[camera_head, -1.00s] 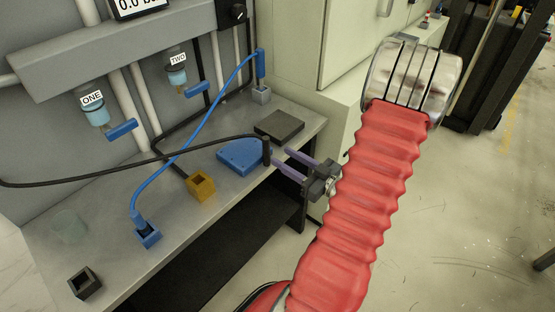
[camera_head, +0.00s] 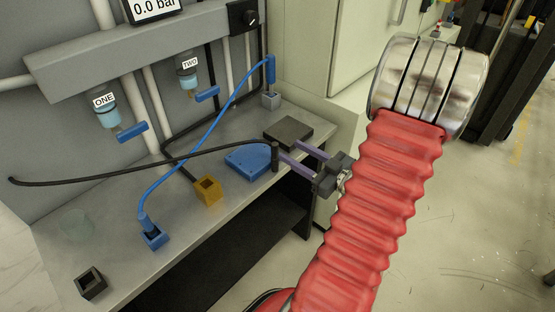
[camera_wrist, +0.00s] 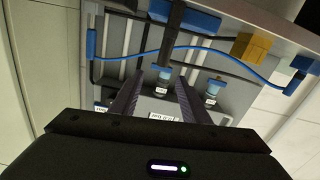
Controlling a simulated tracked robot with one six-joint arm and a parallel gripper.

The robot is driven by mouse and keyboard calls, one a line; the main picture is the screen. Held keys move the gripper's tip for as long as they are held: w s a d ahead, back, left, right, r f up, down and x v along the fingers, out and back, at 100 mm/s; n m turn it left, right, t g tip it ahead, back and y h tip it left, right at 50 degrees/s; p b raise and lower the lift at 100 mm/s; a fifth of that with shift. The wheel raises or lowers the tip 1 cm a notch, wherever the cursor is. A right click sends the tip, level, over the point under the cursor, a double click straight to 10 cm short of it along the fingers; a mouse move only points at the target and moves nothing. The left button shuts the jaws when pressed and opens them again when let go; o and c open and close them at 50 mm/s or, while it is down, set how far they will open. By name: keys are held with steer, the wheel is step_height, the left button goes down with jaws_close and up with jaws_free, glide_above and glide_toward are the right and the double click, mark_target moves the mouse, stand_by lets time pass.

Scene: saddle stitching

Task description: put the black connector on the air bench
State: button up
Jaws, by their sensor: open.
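The black connector (camera_head: 275,157) stands upright at the end of a black hose, beside the blue block near the front edge of the air bench (camera_head: 120,257). My gripper (camera_head: 287,151) is open, with two purple-grey fingers reaching left towards the connector. The connector is close to the nearer fingertip; I cannot tell whether they touch. In the wrist view my open fingers (camera_wrist: 157,78) point up the picture, and a dark upright shape beyond them, probably the connector, lies in front of the blue block (camera_wrist: 186,14). Nothing is seen gripped.
On the bench are a blue block (camera_head: 246,163), a dark grey block (camera_head: 289,132), a yellow socket (camera_head: 208,192), a blue socket (camera_head: 154,238), a black socket (camera_head: 91,284) and a grey socket (camera_head: 271,100). A blue hose (camera_head: 190,155) arches over. Open floor lies right.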

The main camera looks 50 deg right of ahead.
mark_target(278, 147)
steer(key=g, duration=0.1)
steer(key=s+r+m+g, duration=0.1)
steer(key=g, duration=0.1)
steer(key=shift+s, duration=0.1)
stand_by(0.4)
steer(key=shift+x, duration=4.3)
steer(key=shift+d+f, duration=0.15)
steer(key=shift+f, duration=0.05)
steer(key=shift+f+x, duration=0.1)
steer(key=shift+x, duration=1.2)
steer(key=shift+f+x, duration=0.15)
steer(key=shift+x, duration=1.1)
steer(key=shift+c, duration=0.5)
